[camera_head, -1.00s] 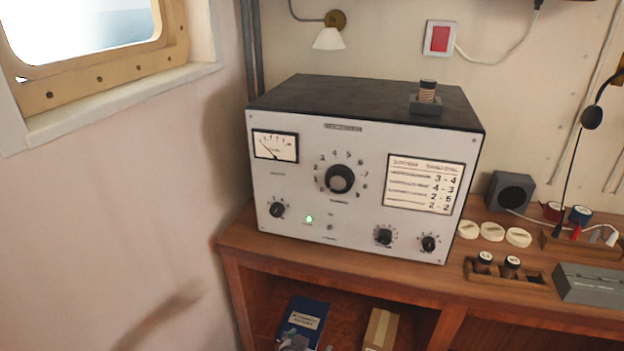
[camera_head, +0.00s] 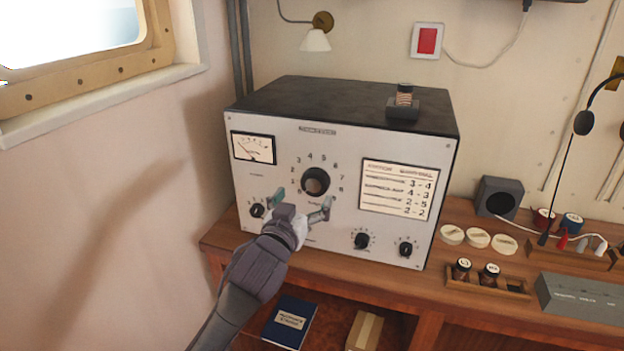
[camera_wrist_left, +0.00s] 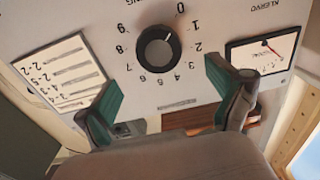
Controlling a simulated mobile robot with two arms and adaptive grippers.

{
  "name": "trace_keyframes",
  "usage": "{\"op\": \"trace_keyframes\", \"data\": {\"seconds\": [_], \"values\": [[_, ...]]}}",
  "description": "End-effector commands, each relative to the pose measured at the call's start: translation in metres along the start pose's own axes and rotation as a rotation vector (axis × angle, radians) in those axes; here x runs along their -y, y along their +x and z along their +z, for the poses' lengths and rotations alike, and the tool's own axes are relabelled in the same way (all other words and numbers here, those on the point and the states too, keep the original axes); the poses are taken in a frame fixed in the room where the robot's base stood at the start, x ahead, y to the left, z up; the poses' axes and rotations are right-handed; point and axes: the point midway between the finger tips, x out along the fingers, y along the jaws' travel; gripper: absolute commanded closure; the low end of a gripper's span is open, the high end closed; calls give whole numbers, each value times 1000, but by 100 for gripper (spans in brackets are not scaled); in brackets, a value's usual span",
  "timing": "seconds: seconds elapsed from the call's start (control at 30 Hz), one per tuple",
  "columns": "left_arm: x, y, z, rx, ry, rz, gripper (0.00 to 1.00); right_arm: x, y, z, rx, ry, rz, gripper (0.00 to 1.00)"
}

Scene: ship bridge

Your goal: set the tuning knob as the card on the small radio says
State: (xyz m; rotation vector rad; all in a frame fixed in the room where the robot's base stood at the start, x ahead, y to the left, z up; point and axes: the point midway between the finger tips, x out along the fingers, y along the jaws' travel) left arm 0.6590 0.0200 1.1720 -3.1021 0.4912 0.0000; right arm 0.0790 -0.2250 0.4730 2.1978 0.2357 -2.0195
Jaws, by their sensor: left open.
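The large black tuning knob (camera_head: 315,182) sits in a ring of numbers on the pale front of the radio set (camera_head: 290,158). In the left wrist view the knob (camera_wrist_left: 158,49) shows upside down, its white mark pointing between 0 and 1. A card (camera_head: 398,187) right of the knob has several lines with number pairs such as 3-4 and 4-3; its words are too small to read. It also shows in the left wrist view (camera_wrist_left: 68,72). My left gripper (camera_head: 301,203) is open and empty, in front of the panel and below the knob. The knob lies beyond its fingertips (camera_wrist_left: 163,80).
Small knobs (camera_head: 362,240) line the panel's lower edge, and a meter (camera_head: 253,147) is at its upper left. A small dark speaker (camera_head: 497,197), pale discs (camera_head: 478,239) and a jar rack (camera_head: 487,284) stand on the desk to the right. The wall (camera_head: 120,180) closes the left side.

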Motion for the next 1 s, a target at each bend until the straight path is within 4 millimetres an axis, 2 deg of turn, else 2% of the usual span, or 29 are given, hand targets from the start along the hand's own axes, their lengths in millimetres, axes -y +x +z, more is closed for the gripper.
{"op": "trace_keyframes", "data": {"seconds": [0.1,0.3,0.5,0.77,0.83,1.0], "values": [[0,24,-2,2,0,-1,6,-5,-8,-1,-1,-2,6,67],[0,52,-1,1,0,-1,6,-12,-13,-3,-3,0,15,67],[0,63,0,1,-1,1,6,-13,-14,-4,-5,1,16,67],[0,64,1,0,-1,1,6,-13,-14,-5,-6,1,16,67],[0,64,1,0,-1,0,13,-13,-14,-5,-6,1,16,67],[0,64,1,1,-1,0,41,-13,-14,-5,-6,0,16,67]]}}
